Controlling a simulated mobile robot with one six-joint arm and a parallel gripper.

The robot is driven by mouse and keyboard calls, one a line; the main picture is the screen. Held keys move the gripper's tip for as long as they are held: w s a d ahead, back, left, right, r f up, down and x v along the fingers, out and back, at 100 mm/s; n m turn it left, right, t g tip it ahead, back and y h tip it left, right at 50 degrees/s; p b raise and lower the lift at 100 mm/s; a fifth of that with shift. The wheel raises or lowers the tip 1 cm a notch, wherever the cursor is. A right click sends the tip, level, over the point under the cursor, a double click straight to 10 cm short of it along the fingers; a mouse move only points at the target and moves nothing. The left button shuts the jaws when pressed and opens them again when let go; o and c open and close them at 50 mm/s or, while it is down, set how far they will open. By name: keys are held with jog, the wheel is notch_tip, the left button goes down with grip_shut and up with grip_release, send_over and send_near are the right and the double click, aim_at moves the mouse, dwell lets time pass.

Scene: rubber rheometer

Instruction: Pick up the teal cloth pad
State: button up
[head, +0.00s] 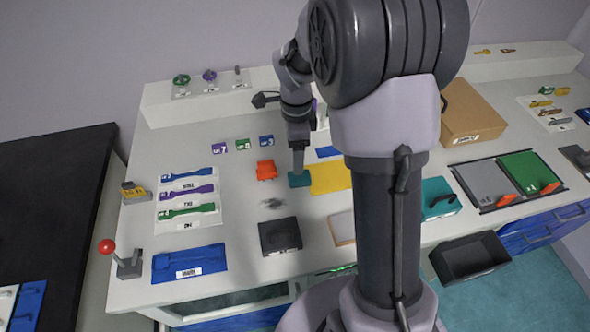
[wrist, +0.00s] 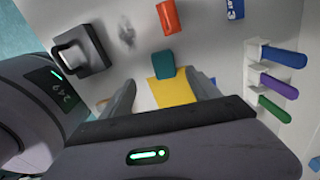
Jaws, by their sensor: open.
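The small teal cloth pad (head: 300,180) lies on the white bench at the left edge of a flat yellow sheet (head: 331,178). In the wrist view the pad (wrist: 162,72) shows between and just beyond my fingertips, beside the yellow sheet (wrist: 172,93). My gripper (head: 298,170) points down right over the pad in the head view. In the wrist view my gripper (wrist: 161,80) is open, with one finger on each side and nothing held. I cannot tell the exact height of the fingertips above the pad.
An orange block (head: 266,170) stands close to the left of the pad. A black square device (head: 280,236) sits nearer the front. A rack of coloured dumbbell strips (head: 188,200) is at left, and a cardboard box (head: 472,112) is at right. My arm hides part of the bench.

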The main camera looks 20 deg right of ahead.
jog(key=b, duration=0.1)
send_over(296, 178)
notch_tip(296, 178, down, 5)
jog(key=shift+f, duration=0.1)
jog(key=f+b, duration=0.2)
jog(key=f, duration=0.1)
jog(key=f+b, duration=0.1)
jog(key=f, duration=0.1)
jog(key=shift+w+d+f, duration=0.15)
jog(key=shift+w, duration=0.15)
jog(key=shift+c, duration=1.1)
jog(key=c, duration=1.2)
jog(key=shift+r+p, duration=1.15)
jog(key=shift+r, duration=0.9)
jog(key=s+a, duration=0.1)
jog(key=s, duration=0.4)
jog(key=s+a+p, duration=0.1)
jog(key=s, duration=0.4)
jog(key=s+a+r+p, duration=0.1)
jog(key=s, duration=0.4)
jog(key=shift+s+a, duration=0.25)
jog(key=shift+s, duration=0.1)
